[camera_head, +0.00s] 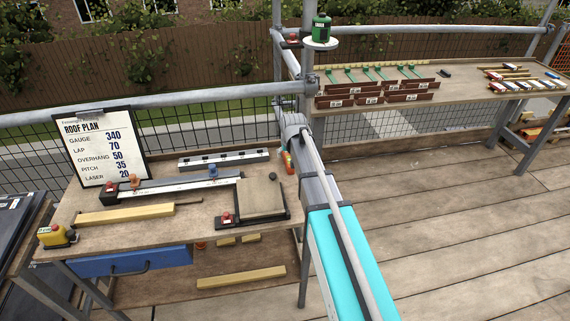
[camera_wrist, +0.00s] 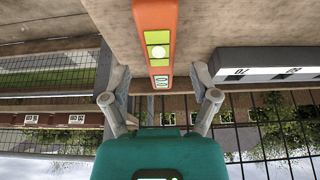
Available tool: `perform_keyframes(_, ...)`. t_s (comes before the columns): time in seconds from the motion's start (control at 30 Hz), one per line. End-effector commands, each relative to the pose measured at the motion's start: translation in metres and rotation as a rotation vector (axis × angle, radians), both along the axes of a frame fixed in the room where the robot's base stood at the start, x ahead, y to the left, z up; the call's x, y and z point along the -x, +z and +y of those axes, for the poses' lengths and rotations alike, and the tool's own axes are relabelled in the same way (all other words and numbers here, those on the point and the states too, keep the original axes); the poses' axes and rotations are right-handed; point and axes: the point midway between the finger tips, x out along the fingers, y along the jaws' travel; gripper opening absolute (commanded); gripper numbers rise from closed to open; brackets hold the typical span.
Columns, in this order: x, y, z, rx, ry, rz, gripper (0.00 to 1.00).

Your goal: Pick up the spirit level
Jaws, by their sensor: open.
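The spirit level (camera_wrist: 156,20) is an orange bar with a yellow-green vial window. In the wrist view it runs from the top edge down to a near end between my fingertips. In the head view a small orange end of it (camera_head: 290,167) shows on the workbench (camera_head: 150,234), beside my arm, which may hide part of it. My gripper (camera_wrist: 160,88) is open, with one finger on either side of the level's near end. A gap shows on both sides, and I cannot tell how close it is in depth.
A grey marked bar (camera_wrist: 270,62) lies right of the gripper in the wrist view; it also shows in the head view (camera_head: 223,158). The bench also carries a long straight tool (camera_head: 180,184), a black-framed tile (camera_head: 261,200) and a roof plan board (camera_head: 95,147). A rail (camera_head: 150,100) runs behind.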

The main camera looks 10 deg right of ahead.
Motion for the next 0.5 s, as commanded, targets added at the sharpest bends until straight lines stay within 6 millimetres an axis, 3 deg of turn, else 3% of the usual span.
perform_keyframes(0.2, -0.007, -0.019, 0.000, 0.000, 0.000, 0.000, 0.77)
perform_keyframes(0.5, -0.010, -0.024, 0.000, 0.000, -0.001, 0.000, 0.77)
